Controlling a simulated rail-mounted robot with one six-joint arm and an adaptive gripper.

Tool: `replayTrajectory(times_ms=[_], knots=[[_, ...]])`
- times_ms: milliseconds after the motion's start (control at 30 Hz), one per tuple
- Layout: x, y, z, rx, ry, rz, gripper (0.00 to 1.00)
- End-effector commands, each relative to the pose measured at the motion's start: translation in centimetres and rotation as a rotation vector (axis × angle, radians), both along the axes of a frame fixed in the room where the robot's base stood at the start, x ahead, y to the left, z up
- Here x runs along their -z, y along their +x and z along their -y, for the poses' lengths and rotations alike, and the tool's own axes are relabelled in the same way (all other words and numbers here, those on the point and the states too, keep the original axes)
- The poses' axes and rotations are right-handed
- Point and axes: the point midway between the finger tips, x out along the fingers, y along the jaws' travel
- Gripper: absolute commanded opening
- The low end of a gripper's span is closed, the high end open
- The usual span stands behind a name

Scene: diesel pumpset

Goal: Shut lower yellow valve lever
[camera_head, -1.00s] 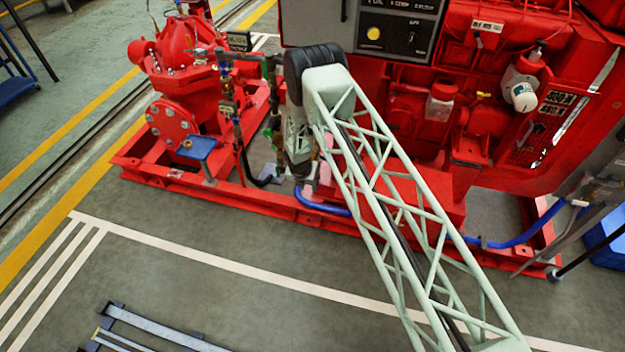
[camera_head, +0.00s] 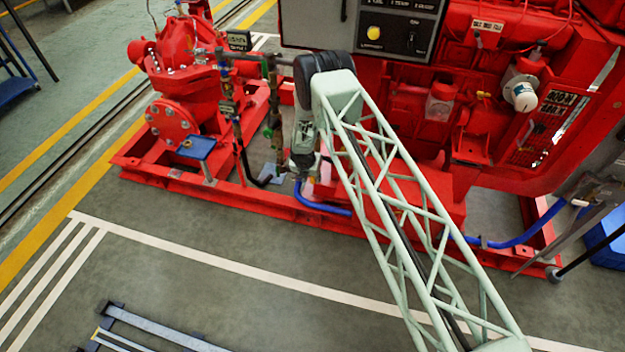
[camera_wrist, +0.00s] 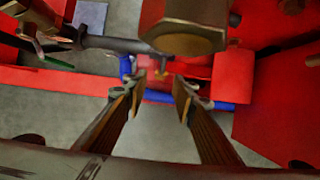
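My gripper (camera_wrist: 156,97) is open in the wrist view, with a finger on each side and clear space between the tips. A small yellow piece (camera_wrist: 162,73), which looks like the yellow valve lever, shows just beyond the gap between the fingertips. It looks apart from both fingers, and its exact angle is too small to tell. A large brass hex fitting (camera_wrist: 186,38) is above it in the picture. In the head view my gripper (camera_head: 303,168) is low beside the upright pipework, and the lever cannot be made out there.
A dark pipe (camera_wrist: 115,43) runs across the upper left of the wrist view. A blue hose (camera_head: 322,208) lies close to my gripper along the red base frame (camera_head: 240,202). The red pump (camera_head: 180,120) stands left, the red engine right.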

Motion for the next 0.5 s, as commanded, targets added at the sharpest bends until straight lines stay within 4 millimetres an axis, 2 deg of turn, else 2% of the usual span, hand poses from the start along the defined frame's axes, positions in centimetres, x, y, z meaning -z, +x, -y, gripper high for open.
replayTrajectory(times_ms=[233, 300, 500], knots=[[0.0, 1.1, 0.2, 0.001, 0.001, -0.001, 0.25], [1.1, 1.3, 0.3, 0.000, 0.000, -0.002, 0.25], [2.3, 1.9, 0.4, 0.000, 0.001, -0.001, 0.25]])
